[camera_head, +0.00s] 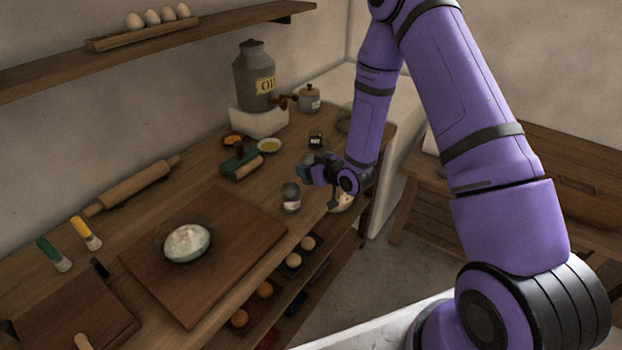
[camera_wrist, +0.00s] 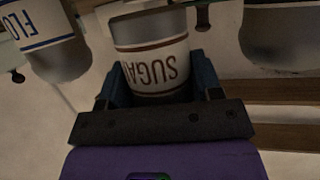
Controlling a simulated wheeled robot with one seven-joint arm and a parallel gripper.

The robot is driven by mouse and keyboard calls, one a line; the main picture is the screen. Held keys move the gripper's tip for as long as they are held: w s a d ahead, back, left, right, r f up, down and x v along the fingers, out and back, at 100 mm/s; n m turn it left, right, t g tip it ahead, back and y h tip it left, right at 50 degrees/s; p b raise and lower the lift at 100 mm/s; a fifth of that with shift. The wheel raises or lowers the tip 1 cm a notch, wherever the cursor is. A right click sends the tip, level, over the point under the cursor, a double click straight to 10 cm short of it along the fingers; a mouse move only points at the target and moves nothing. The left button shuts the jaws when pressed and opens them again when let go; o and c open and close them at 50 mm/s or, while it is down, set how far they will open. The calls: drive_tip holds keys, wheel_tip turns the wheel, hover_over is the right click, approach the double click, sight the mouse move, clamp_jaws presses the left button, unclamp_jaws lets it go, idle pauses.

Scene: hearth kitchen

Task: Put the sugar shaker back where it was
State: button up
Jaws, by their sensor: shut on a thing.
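The sugar shaker (camera_wrist: 152,62) is a pale cylinder with dark bands and a label whose visible letters read SUGA, shown inverted. It sits between the two dark blue fingers of my gripper (camera_wrist: 160,88) in the wrist view. My gripper (camera_head: 312,168) is shut on it. In the head view my gripper is low over the right end of the wooden counter, and the shaker is hard to tell from the fingers there. I cannot tell whether its base touches the counter.
The wrist view shows a container marked FLO (camera_wrist: 45,35) on the left and a dark rounded container (camera_wrist: 285,42) on the right. In the head view, a dark-topped jar (camera_head: 291,197) stands close to my gripper. A green-and-wood block (camera_head: 241,164) and a small dark jar (camera_head: 316,138) are nearby.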

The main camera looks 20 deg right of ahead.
drive_tip(key=shift+f, duration=2.15)
drive_tip(key=shift+f, duration=0.15)
drive_tip(key=o, duration=1)
